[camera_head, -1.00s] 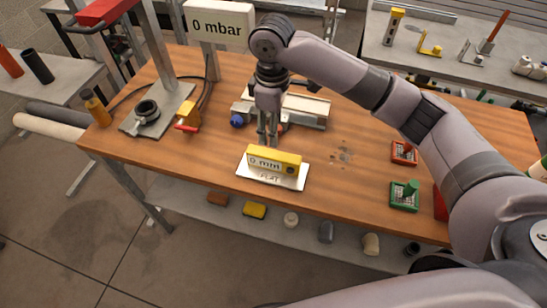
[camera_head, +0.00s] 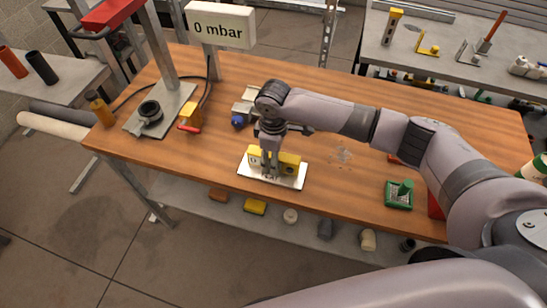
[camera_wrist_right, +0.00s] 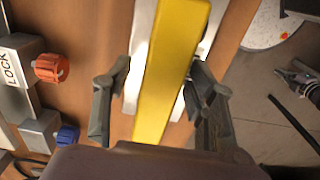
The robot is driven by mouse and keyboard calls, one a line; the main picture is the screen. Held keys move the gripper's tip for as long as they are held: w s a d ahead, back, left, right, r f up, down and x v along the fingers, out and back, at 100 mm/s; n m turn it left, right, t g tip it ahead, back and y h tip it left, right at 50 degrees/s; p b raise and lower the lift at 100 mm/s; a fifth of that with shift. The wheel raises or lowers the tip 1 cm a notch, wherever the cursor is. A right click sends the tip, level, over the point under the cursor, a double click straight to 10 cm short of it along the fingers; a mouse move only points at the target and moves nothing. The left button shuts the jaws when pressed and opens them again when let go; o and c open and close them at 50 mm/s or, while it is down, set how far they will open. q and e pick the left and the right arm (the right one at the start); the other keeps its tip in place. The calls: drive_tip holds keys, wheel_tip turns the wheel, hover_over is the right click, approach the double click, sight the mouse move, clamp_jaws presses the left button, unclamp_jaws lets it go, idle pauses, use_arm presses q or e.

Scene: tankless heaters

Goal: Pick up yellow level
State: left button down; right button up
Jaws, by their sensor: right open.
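The yellow level (camera_head: 290,163) stands on a white plate (camera_head: 288,180) near the front edge of the wooden bench. My right gripper (camera_head: 269,171) is lowered over it and hides its middle part. In the right wrist view the level (camera_wrist_right: 172,65) runs lengthwise between the two fingers of my right gripper (camera_wrist_right: 155,92). The fingers are open, one on each side of the level. Whether either finger touches it I cannot tell.
A grey fixture with a blue knob (camera_head: 238,122) lies behind the level; its red knob (camera_wrist_right: 51,68) shows in the wrist view. A green block (camera_head: 399,194) sits to the right. A stand with a "0 mbar" display (camera_head: 221,25) is behind.

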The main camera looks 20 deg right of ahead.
drive_tip(key=shift+c, duration=0.2)
clamp_jaws()
idle(0.5)
